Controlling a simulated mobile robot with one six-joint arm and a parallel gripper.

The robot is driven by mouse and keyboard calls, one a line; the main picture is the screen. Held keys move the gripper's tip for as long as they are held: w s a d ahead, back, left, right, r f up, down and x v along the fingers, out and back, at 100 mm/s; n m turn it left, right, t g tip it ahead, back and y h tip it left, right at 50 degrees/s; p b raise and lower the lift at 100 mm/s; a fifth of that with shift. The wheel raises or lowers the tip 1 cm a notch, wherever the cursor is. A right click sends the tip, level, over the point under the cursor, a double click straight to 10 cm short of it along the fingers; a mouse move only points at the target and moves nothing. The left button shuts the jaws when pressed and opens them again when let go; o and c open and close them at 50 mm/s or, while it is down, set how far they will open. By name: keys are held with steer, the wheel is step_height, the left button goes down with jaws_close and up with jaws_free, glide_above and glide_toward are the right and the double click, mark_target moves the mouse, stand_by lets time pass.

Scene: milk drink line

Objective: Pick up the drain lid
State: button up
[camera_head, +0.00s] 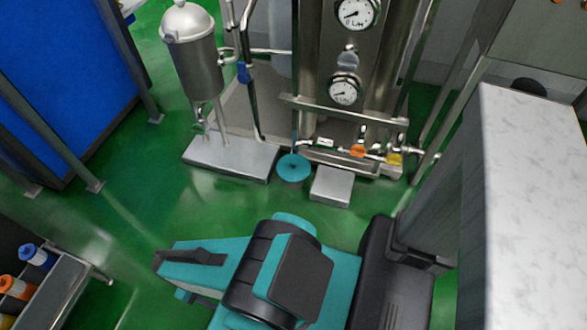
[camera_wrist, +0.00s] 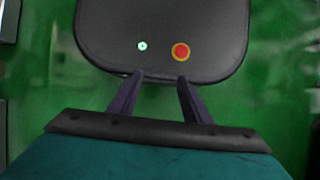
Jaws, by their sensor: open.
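A round teal disc (camera_head: 294,167) with a small dark centre is on the floor side of the steel equipment, at the middle of the head view. It looks like the drain lid, but I cannot be sure. My gripper (camera_wrist: 160,78) shows in the wrist view as two dark fingers, apart, with nothing between them. Beyond the fingertips is a dark rounded panel with a red-and-yellow button and a small green light, which looks like part of my own body. The disc does not show in the wrist view. I cannot make out the fingertips in the head view.
A steel tank (camera_head: 193,55) stands on a grey plinth (camera_head: 230,158) left of the disc. A small metal box (camera_head: 332,186) is right beside the disc. Pipes and gauges rise behind. A white-topped counter (camera_head: 535,200) is at right. Green floor (camera_head: 150,195) is open at left.

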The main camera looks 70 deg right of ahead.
steer(key=w+d+f+m+t+b, duration=0.1)
steer(key=w+d+f+m+b, duration=0.3)
steer(key=d, duration=0.4)
steer(key=w+d+f+m+t+h+b, duration=0.1)
steer(key=w+d+f+m+b, duration=0.1)
steer(key=w+d+f+b, duration=0.35)
steer(key=w+d+f+m+t+b, duration=0.1)
steer(key=w+d+f+m+b, duration=0.15)
steer(key=w+d+b, duration=0.5)
steer(key=d+f+m+h+b, duration=0.25)
steer(key=d+m+b, duration=0.4)
steer(key=d, duration=1.55)
steer(key=m+h+b, duration=0.2)
steer(key=m+b, duration=0.7)
steer(key=b, duration=0.2)
glide_toward(293, 162)
steer(key=s+v, duration=0.1)
steer(key=v, duration=0.2)
steer(key=shift+w+d+g, duration=0.1)
steer(key=shift+w+g, duration=0.2)
steer(key=shift+w, duration=0.35)
steer(key=shift+b+x, duration=1.45)
steer(key=shift+x, duration=2.85)
